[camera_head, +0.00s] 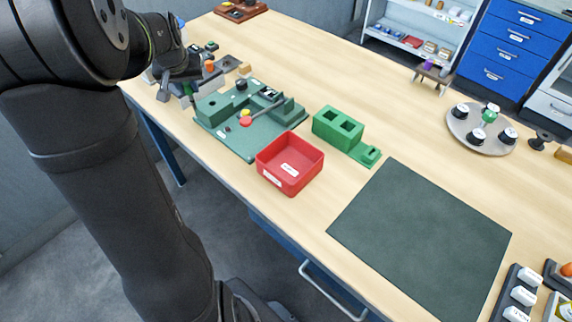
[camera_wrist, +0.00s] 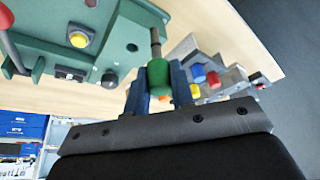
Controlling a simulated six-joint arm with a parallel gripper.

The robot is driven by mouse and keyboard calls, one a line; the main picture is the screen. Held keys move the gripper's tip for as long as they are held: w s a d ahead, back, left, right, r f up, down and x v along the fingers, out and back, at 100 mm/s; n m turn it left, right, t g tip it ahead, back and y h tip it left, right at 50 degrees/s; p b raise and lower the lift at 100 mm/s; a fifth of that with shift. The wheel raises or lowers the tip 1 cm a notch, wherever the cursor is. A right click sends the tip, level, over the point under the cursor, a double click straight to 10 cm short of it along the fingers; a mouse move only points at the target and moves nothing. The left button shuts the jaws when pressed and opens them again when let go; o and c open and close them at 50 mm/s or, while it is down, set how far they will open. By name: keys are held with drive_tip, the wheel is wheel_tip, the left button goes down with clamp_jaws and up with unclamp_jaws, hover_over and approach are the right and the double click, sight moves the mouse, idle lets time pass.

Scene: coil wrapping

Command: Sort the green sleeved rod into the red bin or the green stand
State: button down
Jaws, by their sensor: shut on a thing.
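In the wrist view, my gripper (camera_wrist: 155,92) is shut on the green sleeved rod (camera_wrist: 158,73). The green sleeve sits between the two blue fingers, and a thin metal end sticks out beyond it. In the head view, my gripper (camera_head: 188,92) is at the left end of the green fixture, left of the red bin and the green stand; the rod cannot be made out there. The red bin (camera_head: 274,178) is open, with a white label inside, near the table's front edge. The green stand (camera_head: 334,134), a block with two square openings, is just behind and right of the bin.
A green fixture (camera_head: 233,139) with a lever and buttons lies beside my gripper; its underside-like edge shows close in the wrist view (camera_wrist: 60,50). A dark mat (camera_head: 420,240) lies bare at right. A round tray (camera_head: 463,143) with several black-topped items stands at the back right.

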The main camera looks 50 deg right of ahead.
drive_tip(key=s+d+r+m, duration=0.2)
drive_tip(key=s+d+r, duration=0.2)
drive_tip(key=s+d, duration=0.6)
drive_tip(key=s+a+f+n, duration=0.1)
drive_tip(key=s+f, duration=0.2)
drive_tip(key=s, duration=0.7)
drive_tip(key=s+a+f, duration=0.1)
drive_tip(key=s+f, duration=0.1)
drive_tip(key=s, duration=0.9)
drive_tip(key=shift+w+f, duration=0.15)
drive_tip(key=shift+f, duration=1.2)
drive_tip(key=shift+w+f, duration=0.15)
drive_tip(key=shift+f, duration=1.2)
drive_tip(key=c, duration=1.2)
unclamp_jaws()
drive_tip(key=shift+o, duration=0.2)
drive_tip(key=shift+r, duration=0.1)
